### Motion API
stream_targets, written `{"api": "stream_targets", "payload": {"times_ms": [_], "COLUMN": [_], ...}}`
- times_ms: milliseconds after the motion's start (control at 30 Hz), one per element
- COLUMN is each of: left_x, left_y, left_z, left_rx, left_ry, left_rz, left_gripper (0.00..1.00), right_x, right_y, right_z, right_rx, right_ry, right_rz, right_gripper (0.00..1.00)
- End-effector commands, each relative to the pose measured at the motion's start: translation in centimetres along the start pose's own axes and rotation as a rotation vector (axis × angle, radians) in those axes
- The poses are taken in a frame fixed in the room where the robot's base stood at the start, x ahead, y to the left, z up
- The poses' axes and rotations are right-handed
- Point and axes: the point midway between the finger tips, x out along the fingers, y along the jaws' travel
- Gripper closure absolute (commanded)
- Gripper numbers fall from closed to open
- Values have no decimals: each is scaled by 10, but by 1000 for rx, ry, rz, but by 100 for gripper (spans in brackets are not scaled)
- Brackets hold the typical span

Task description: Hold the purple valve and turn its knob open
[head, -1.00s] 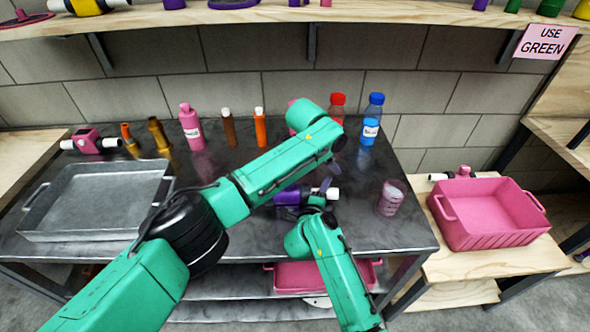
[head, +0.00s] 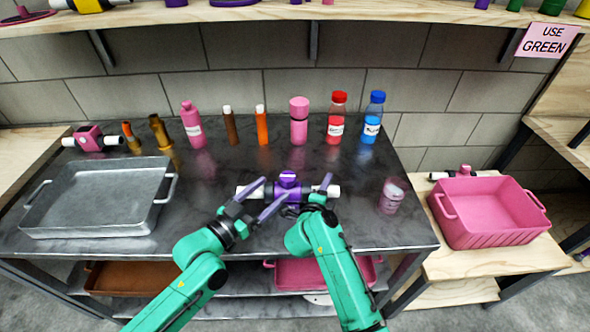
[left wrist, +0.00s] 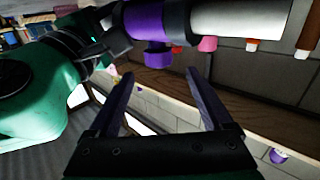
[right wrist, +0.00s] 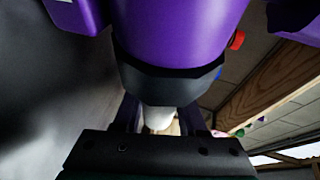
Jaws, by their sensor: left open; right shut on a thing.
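The purple valve (head: 289,184) is near the front of the metal table, with white pipe ends left and right. A purple knob-like part with a pale stripe (head: 287,176) shows on its top. My right gripper (head: 308,196) is shut on the valve at its right part; the right wrist view shows the purple body (right wrist: 180,28) and dark collar close up, with a white pipe end between the fingers. My left gripper (head: 276,191) is open at the valve's left side. In the left wrist view, its empty fingers (left wrist: 160,75) point towards the purple body (left wrist: 147,20).
Bottles and tubes (head: 299,120) stand along the table's back. A metal tray (head: 95,225) is at the left, and a pink cup (head: 392,196) at the right. A pink crate (head: 490,235) sits on the wooden side table. A sign (head: 545,41) reads "USE GREEN".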

Motion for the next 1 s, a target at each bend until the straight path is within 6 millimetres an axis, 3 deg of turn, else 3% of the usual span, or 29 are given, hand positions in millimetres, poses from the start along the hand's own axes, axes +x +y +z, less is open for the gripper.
{"api": "stream_targets", "payload": {"times_ms": [200, 333, 500, 700, 733, 933, 1000], "left_x": [58, 86, 102, 102, 102, 102, 102], "left_y": [1, 0, 1, 1, 1, 1, 1], "left_z": [-3, -2, -1, 0, 0, 0, 0], "left_rx": [-2, -1, 0, 0, 0, 0, -1], "left_ry": [6, 3, 1, 0, 0, 0, 0], "left_rz": [2, 1, 2, 2, 2, 1, 1], "left_gripper": [16, 16, 16, 16, 20, 96, 100], "right_x": [0, 0, 0, 0, 0, 0, 0], "right_y": [-1, -1, -1, -1, -1, -1, -1], "right_z": [0, 0, 0, 0, 0, 0, 0], "right_rx": [2, 2, 2, 2, 2, 2, 2], "right_ry": [-1, -1, -1, -1, -1, -1, -1], "right_rz": [-2, -2, -2, -2, -2, -2, -2], "right_gripper": [100, 100, 100, 100, 100, 100, 100]}}
